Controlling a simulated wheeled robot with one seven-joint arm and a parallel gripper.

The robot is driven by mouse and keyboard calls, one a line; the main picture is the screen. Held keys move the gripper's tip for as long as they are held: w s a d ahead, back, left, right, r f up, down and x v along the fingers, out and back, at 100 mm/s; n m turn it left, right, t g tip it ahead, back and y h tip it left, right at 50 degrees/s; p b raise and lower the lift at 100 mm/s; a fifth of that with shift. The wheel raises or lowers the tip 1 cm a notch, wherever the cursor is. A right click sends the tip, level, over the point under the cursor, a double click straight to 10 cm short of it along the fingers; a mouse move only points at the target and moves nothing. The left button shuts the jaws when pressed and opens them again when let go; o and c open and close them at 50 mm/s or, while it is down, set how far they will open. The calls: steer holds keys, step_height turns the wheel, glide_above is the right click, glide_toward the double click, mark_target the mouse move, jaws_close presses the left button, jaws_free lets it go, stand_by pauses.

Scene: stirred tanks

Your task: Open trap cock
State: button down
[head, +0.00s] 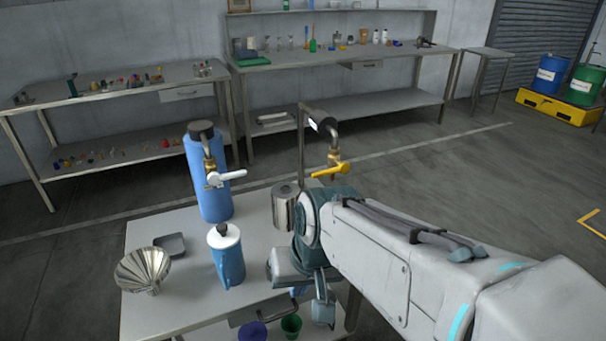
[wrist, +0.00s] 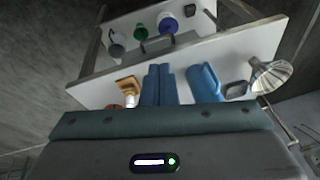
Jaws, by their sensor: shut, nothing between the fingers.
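Two cocks show in the head view. A brass cock with a white lever handle (head: 226,178) is on the spout of a tall blue tank (head: 207,175). A brass cock with a yellow lever handle (head: 330,170) hangs from a bent pipe at the right. No label tells me which is the trap cock. My gripper (wrist: 159,68) is shut and empty in the wrist view, pointing over the table. In the head view my arm largely hides it, below the yellow-handled cock. It does not appear to touch either handle.
The white table (head: 190,285) bears a blue jug (head: 227,257), a metal funnel (head: 143,269), a grey dish (head: 171,245) and a metal cylinder (head: 285,207). Purple (head: 252,331) and green (head: 291,326) cups sit low at the front. Benches stand behind, with open floor between.

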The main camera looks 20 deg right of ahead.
mark_target(327, 172)
steer(key=w+f+m+t+y+b, duration=0.3)
steer(key=w+m+t+y+b, duration=0.45)
steer(key=m, duration=0.75)
steer(key=w+d+m+t+h+b, duration=0.3)
steer(key=w+d+m+h, duration=0.1)
steer(key=d+m, duration=0.4)
steer(key=w+d+r+m+t+h+b, duration=0.1)
steer(key=w+d+m+t+h+b, duration=0.2)
steer(key=d+m, duration=0.5)
steer(key=w+m+h, duration=0.1)
steer(key=m, duration=0.1)
steer(key=shift+d+m, duration=0.3)
steer(key=shift+m, duration=0.1)
steer(key=w+f+b, duration=0.1)
steer(key=w+f, duration=0.1)
steer(key=w, duration=0.8)
steer(key=r+p, duration=0.1)
steer(key=r, duration=0.1)
steer(key=s+r, duration=0.1)
steer(key=r, duration=0.1)
steer(key=shift+a+r+p, duration=0.2)
steer(key=shift+r+p, duration=0.1)
steer(key=shift+p, duration=0.05)
